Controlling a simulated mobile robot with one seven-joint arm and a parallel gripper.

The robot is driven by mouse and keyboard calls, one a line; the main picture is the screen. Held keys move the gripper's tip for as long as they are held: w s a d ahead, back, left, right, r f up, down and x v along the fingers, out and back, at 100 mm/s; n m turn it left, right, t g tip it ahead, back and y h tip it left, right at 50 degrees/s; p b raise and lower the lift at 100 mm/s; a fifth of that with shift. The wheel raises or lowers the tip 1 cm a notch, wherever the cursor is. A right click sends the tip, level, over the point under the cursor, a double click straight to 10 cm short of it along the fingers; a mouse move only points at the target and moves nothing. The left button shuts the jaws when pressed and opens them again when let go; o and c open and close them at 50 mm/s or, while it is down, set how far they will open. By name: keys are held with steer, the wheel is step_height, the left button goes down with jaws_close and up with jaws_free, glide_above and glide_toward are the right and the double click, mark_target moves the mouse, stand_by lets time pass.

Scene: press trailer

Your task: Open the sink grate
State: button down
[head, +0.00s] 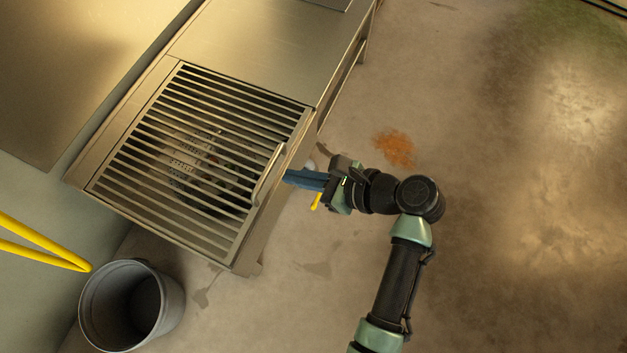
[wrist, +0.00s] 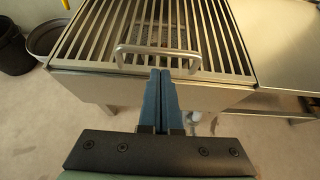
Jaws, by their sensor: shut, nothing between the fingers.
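The sink grate (head: 150,160) is a slatted metal panel lying flat over the sink basin, closed. It also shows in the wrist view (wrist: 90,35). A curved bar handle (head: 268,175) stands on its near edge; the handle spans the middle of the wrist view (wrist: 157,49). My gripper (head: 287,177) has blue fingers, pressed together and empty. It is just outside the sink's front edge, close to the handle, and points at it. In the wrist view the fingertips (wrist: 160,73) appear just below the handle bar; whether they touch anything I cannot tell.
A bare steel counter (head: 265,45) adjoins the sink. A grey bucket (head: 168,290) stands on the floor at the sink's lower left, near a yellow bar (head: 50,245). The concrete floor (head: 500,220) on the right is clear apart from a rust-coloured stain (head: 395,147).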

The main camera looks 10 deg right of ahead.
steer(key=b+x, duration=0.1)
steer(key=x, duration=0.2)
steer(key=shift+w+a+f+b, duration=0.2)
steer(key=shift+w+b, duration=0.05)
steer(key=shift+b, duration=0.15)
steer(key=shift+r, duration=0.15)
